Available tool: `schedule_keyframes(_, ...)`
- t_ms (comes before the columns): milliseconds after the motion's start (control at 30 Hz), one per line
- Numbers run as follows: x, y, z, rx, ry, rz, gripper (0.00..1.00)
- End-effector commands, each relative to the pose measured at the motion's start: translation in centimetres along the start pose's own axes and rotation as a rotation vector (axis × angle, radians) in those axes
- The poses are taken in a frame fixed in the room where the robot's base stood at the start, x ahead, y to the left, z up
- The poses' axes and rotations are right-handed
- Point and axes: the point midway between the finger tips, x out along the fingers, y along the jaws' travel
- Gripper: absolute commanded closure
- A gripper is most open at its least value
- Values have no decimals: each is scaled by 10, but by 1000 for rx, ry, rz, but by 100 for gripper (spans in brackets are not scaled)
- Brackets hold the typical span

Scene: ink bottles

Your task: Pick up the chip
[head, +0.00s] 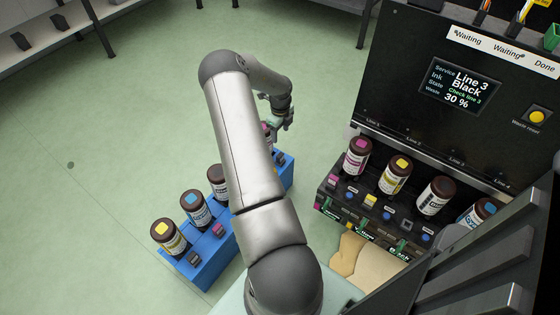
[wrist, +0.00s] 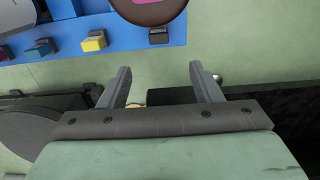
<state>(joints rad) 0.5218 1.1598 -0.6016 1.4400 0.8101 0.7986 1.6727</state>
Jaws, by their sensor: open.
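My gripper (wrist: 160,72) is open and empty, its two fingers apart over the green floor just off the edge of the blue rack (wrist: 235,28). In the wrist view several small chips sit in a row along that edge: a dark chip (wrist: 158,36) beyond my fingertips, a yellow chip (wrist: 94,41), a blue chip (wrist: 40,48) and a magenta chip (wrist: 4,52). In the head view my gripper (head: 284,122) is at the rack's far end, partly hidden by my arm. A dark chip (head: 194,258) and a magenta chip (head: 218,230) show near the rack's near end.
Capped bottles stand in the rack, including a yellow-capped one (head: 168,236) and a blue-capped one (head: 196,208). A magenta-capped bottle (wrist: 148,8) is close beyond my fingers. The black ink machine (head: 420,125) on the right holds several bottles and chips. Open floor lies left.

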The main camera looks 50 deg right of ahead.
Motion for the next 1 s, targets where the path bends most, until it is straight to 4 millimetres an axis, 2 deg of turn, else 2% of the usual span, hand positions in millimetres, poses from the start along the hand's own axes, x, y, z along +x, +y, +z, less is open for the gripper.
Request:
schedule_keyframes(33, 17, 1, -1, 0, 3, 2, 42)
schedule_keyframes(100, 32, 0, -1, -1, 3, 1, 42)
schedule_keyframes(300, 68, 0, -1, -2, 2, 1, 42)
schedule_keyframes(567, 83, 1, 0, -3, 1, 1, 42)
schedule_keyframes(900, 128, 3, -1, -6, 1, 1, 42)
schedule_keyframes(1000, 133, 3, -1, -5, 0, 0, 42)
